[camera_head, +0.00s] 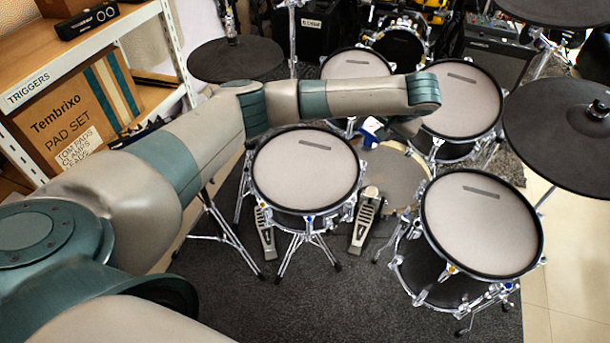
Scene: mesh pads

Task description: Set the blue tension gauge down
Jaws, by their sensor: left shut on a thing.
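The blue tension gauge (371,128) shows as a small blue and white piece near the middle of the head view. My left gripper (382,134) is shut on it, under the bent wrist of my left arm. The fingers are small and partly hidden by the wrist. The gauge appears in front of a pale drum with a tan rim (398,178); I cannot tell whether it touches anything below. My right gripper is not in view.
Mesh-head drums stand at the centre (306,170), front right (481,222), back right (461,98) and back left (354,64). Black cymbal pads (236,60) flank the kit. Pedals (365,221) and stand legs crowd the dark carpet (330,305). A shelf (90,40) is at left.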

